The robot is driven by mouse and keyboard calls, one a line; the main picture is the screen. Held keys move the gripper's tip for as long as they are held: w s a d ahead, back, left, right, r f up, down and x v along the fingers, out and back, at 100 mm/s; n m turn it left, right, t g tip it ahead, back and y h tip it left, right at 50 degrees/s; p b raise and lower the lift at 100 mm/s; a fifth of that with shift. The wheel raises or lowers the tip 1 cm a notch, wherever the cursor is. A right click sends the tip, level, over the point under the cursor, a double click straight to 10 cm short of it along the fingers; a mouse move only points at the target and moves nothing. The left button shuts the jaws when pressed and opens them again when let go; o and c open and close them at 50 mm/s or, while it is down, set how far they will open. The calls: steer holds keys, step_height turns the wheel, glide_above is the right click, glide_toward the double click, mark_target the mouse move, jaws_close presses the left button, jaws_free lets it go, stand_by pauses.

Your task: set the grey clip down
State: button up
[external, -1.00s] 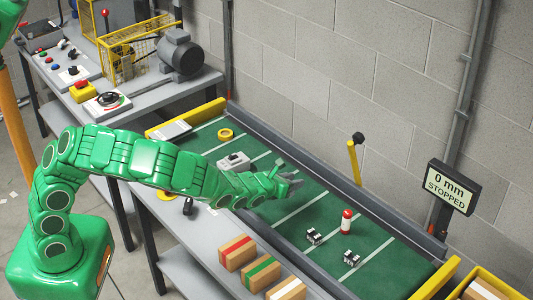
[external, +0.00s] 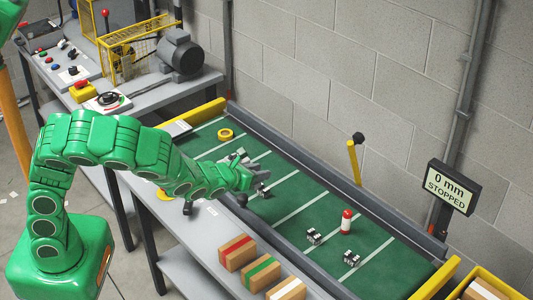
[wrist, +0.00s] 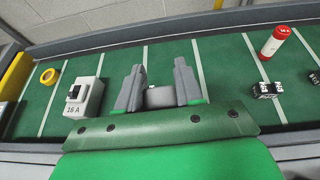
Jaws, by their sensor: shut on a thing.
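My gripper (external: 262,174) is over the green conveyor mat (external: 294,198), right of the 16 A box. In the wrist view, its two grey fingers (wrist: 158,90) stand on either side of a grey piece, the grey clip (wrist: 160,97), and are shut on it. In the external view, a small dark and grey piece (external: 263,190), probably the clip, shows just below the fingers. I cannot tell whether it touches the mat. The fingers hide part of the clip.
The 16 A box (wrist: 85,97) and a yellow tape roll (external: 225,134) are on the mat to the left. A red-and-white cylinder (external: 346,221) and two black-and-white blocks (external: 313,236) are to the right. White lines cross the mat. The display (external: 452,188) reads 0 mm, STOPPED.

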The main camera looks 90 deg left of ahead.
steer(key=shift+s+d+r, duration=0.1)
steer(key=shift+s, duration=0.2)
steer(key=s+a+n+g+y, duration=0.1)
steer(key=s+a, duration=0.2)
steer(key=a, duration=0.4)
steer(key=s+a+n+g, duration=0.2)
steer(key=s+a, duration=0.2)
steer(key=a, duration=0.3)
steer(key=s+a+n+g+y, duration=0.1)
steer(key=s+a, duration=0.3)
steer(key=a, duration=0.3)
steer(key=shift+s+a+g+y, duration=0.1)
steer(key=shift+s+g+y, duration=0.05)
steer(key=shift+g+y, duration=0.15)
steer(key=s+a+n+g, duration=0.4)
steer(key=s+a+g, duration=0.1)
steer(key=s+a, duration=1.15)
steer(key=shift+y, duration=0.3)
steer(key=w+a+f, duration=0.1)
steer(key=a+f, duration=0.1)
steer(key=a, duration=0.1)
steer(key=w+a+f, duration=0.2)
steer(key=a+f, duration=0.1)
steer(key=w+a+f, duration=0.1)
steer(key=a+f, duration=0.2)
steer(key=a, duration=0.1)
steer(key=shift+w, duration=0.25)
steer(key=shift+w+a+f, duration=0.4)
steer(key=shift+a+f, duration=0.3)
steer(key=shift+f, duration=1.7)
